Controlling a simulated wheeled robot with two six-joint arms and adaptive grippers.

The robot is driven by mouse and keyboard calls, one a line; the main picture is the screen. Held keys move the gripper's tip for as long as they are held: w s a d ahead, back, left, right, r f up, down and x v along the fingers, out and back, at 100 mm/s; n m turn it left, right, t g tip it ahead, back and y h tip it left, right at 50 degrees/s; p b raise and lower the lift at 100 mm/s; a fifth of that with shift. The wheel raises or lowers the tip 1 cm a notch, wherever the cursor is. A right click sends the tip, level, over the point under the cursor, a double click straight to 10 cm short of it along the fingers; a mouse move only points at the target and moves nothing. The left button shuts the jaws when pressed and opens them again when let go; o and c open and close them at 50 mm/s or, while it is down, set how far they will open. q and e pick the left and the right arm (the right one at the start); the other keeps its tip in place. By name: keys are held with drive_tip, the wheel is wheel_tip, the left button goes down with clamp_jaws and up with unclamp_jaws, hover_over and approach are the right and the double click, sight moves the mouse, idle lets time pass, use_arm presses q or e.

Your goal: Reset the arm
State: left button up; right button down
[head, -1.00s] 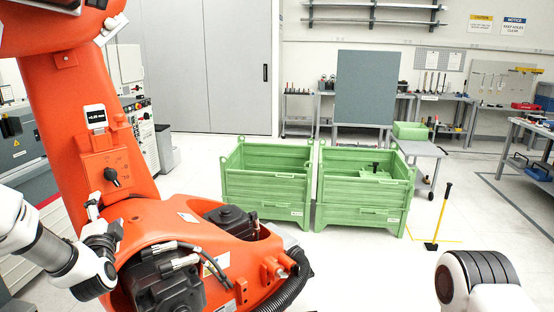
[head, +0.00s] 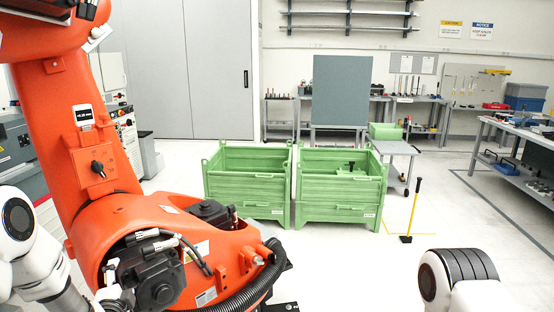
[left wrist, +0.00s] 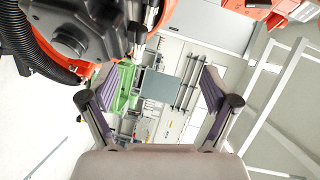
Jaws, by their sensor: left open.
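A large orange industrial arm (head: 44,119) fills the left of the head view. On its upright link are a small dark display (head: 83,115) and a black rotary knob (head: 98,167). The display text is too small to read surely. My left gripper (head: 117,300) is low at the bottom left, below the knob and apart from it, partly cut off by the frame. In the left wrist view its two fingers (left wrist: 158,88) are spread with nothing between them. My right gripper is not in view; only part of my right arm shows at the bottom right.
The orange arm's black motor (head: 160,281) and black hose (head: 262,280) are close to my left gripper. Two green crates (head: 246,189) (head: 340,187) stand ahead. A yellow-handled tool (head: 413,208) stands right of them. White floor between is clear.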

use_arm(q)
drive_tip(key=s+d+f+g+h+b, duration=0.1)
drive_tip(key=s+d+f+g+h, duration=0.15)
drive_tip(key=s+d+f, duration=0.6)
drive_tip(key=s+d+f+g+h, duration=0.1)
drive_tip(key=s+f+g, duration=0.4)
drive_tip(key=f, duration=0.8)
drive_tip(key=s+d+f+n+g, duration=0.1)
drive_tip(key=s+n, duration=0.3)
drive_tip(key=s, duration=0.4)
drive_tip(key=s+d+f+n+g+h, duration=0.1)
drive_tip(key=s+n+g, duration=0.3)
drive_tip(key=s, duration=0.5)
drive_tip(key=s+d+f+n+g, duration=0.2)
drive_tip(key=s+f+n+g, duration=0.1)
drive_tip(key=s, duration=0.5)
drive_tip(key=shift+s+d+f+n+h+b, duration=0.3)
drive_tip(key=shift+f+n+h, duration=0.05)
drive_tip(key=shift+n, duration=0.45)
